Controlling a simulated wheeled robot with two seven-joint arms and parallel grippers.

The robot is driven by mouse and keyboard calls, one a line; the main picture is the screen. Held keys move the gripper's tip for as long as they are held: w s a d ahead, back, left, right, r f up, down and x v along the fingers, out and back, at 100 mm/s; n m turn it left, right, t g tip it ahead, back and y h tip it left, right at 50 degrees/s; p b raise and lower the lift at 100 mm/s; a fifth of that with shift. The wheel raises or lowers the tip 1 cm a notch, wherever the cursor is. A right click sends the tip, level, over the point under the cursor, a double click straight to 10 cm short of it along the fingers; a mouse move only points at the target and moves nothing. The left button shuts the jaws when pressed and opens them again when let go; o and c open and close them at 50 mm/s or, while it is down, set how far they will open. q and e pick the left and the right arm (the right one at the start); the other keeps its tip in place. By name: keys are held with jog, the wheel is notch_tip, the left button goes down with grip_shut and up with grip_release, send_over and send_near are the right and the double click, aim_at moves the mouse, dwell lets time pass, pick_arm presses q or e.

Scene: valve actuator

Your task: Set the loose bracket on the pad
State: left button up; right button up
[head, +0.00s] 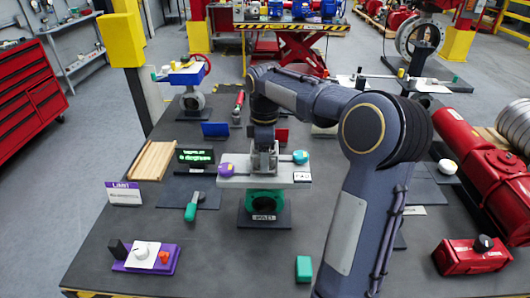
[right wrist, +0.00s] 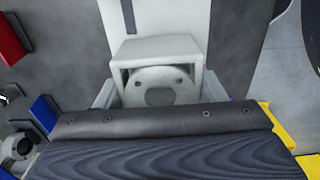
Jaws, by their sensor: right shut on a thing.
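A light grey bracket (head: 264,162) with a dark opening is held in my right gripper (head: 263,150), which points down at the middle of the table. The bracket is right over, or on, a pale flat plate (head: 235,181) on top of a green valve body (head: 264,203); I cannot tell whether they touch. In the right wrist view the bracket (right wrist: 157,48) shows its flat edge and a round hole between the fingers of my right gripper (right wrist: 158,92). The gripper's dark body hides its lower part. My left gripper is not in view.
A purple knob (head: 226,169) and a blue knob (head: 300,157) sit at the plate's ends. The front middle is mostly clear.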

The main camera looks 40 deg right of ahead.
jog(key=shift+f, duration=0.45)
jog(key=o, duration=1.4)
notch_tip(320, 180, up, 8)
jog(key=shift+f+b, duration=0.1)
jog(key=shift+b, duration=0.25)
jog(key=shift+s+a, duration=0.1)
